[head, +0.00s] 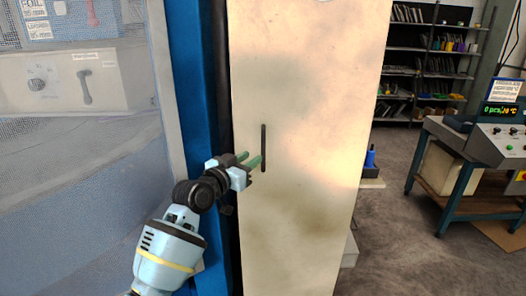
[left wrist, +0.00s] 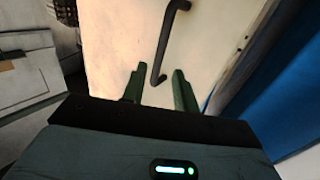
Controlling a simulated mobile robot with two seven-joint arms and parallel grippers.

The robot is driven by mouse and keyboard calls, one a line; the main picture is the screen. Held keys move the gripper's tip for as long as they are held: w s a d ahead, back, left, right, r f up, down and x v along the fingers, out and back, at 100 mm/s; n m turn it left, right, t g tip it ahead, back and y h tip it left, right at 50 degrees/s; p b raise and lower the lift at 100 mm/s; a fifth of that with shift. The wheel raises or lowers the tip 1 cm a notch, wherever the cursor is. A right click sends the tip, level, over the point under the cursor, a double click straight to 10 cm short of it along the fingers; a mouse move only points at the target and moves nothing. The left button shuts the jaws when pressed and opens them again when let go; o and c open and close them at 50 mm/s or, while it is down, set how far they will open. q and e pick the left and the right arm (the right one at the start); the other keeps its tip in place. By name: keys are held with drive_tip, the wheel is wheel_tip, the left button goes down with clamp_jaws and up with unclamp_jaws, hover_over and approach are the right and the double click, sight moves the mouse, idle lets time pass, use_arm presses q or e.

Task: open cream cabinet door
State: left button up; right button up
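The cream cabinet door (head: 300,215) stands tall in the middle of the head view and looks closed. Its dark vertical bar handle (head: 263,148) is near the door's left edge. My left gripper (head: 250,160) is just left of the handle, its green fingers pointing at it. In the left wrist view, the fingers are spread apart, with the lower end of the handle (left wrist: 157,75) showing between and beyond their tips. The gripper is open and holds nothing; I cannot tell whether it touches the handle. My right gripper is in neither view.
A blue post (head: 192,85) and a mesh panel (head: 80,170) stand left of the cabinet, close to my left arm. Right of it are dark shelves (head: 425,50) and a blue-legged bench (head: 450,180) with a control box. The floor (head: 400,245) between is open.

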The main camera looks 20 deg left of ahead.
sight(262, 151)
use_arm(q)
drive_tip(key=shift+b+x, duration=0.3)
drive_tip(key=shift+x, duration=3.25)
drive_tip(key=shift+c, duration=0.3)
drive_tip(key=shift+f, duration=0.1)
clamp_jaws()
